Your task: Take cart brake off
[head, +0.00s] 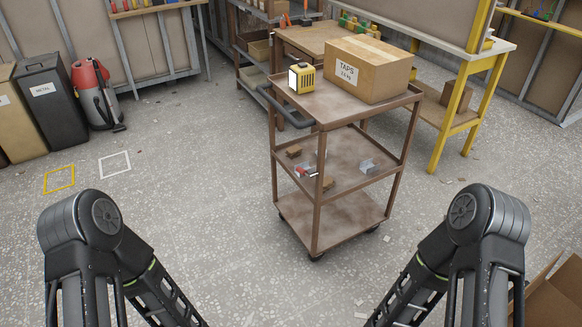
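A brown three-shelf cart (325,226) stands upright on the floor in front of me, a little right of the middle. Its dark push handle (285,112) is on the left end. Small dark casters show under it, one at the near corner (316,257) and one at the right (372,229). They are too small to tell any brake lever or its position. Both my arms come in at the bottom corners, well short of the cart. Both grippers are below the picture's edge.
A cardboard box marked TAPS (387,83) and a yellow device (302,79) sit on the cart's top shelf. Small parts lie on its middle shelf. A workbench (310,38) stands close behind. An open carton (555,298) is at bottom right. Floor before and left of the cart is clear.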

